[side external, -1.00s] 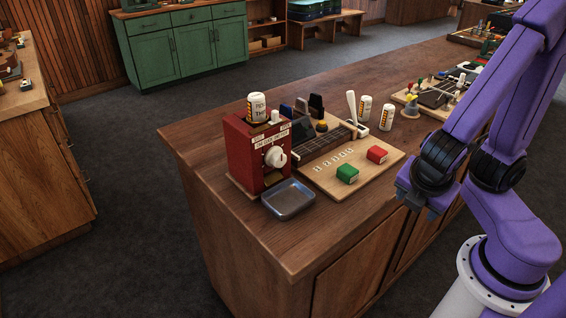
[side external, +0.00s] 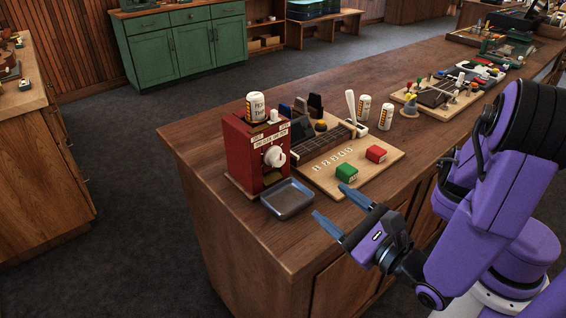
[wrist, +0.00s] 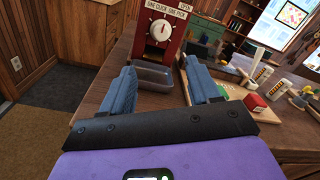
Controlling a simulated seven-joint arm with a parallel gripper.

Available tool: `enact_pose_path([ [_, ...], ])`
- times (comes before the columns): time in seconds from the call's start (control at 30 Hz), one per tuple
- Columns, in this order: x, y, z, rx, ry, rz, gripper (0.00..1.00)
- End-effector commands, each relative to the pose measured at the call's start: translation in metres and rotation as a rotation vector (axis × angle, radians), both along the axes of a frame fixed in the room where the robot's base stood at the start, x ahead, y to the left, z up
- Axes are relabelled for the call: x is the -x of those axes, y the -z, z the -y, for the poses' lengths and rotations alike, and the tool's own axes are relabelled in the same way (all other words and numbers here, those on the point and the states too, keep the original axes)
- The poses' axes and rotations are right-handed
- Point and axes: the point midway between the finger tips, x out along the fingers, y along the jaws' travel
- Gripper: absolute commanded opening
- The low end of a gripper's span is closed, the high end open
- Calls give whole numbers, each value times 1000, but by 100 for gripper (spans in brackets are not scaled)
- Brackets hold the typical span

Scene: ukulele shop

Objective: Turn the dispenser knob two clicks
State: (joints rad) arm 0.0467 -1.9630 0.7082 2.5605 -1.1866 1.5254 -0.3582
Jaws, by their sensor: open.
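The red dispenser (side external: 247,150) stands at the near left corner of the wooden counter, with a round white knob (side external: 274,157) on its front. The knob also shows in the wrist view (wrist: 160,30), ahead of and above my fingers. A grey metal tray (side external: 288,199) sits at the dispenser's foot, below the knob. My gripper (side external: 335,207) is open and empty, with its two blue fingers apart, in front of the tray at the counter's front edge. In the wrist view my gripper (wrist: 163,92) points toward the dispenser, and its fingers flank the tray. It touches neither knob nor dispenser.
A wooden board (side external: 330,165) right of the dispenser bears a green block (side external: 346,172), a red block (side external: 376,153) and a ukulele neck. A labelled can (side external: 255,106) stands on the dispenser. White bottles (side external: 386,116) stand behind the board. Bare counter lies in front of the board.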

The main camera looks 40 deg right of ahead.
Motion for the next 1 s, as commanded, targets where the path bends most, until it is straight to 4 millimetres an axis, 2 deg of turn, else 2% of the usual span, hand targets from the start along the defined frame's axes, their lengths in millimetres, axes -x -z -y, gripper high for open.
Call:
enact_pose_path([
  [1.0,-148,0,9,-7,9,-3,61],
])
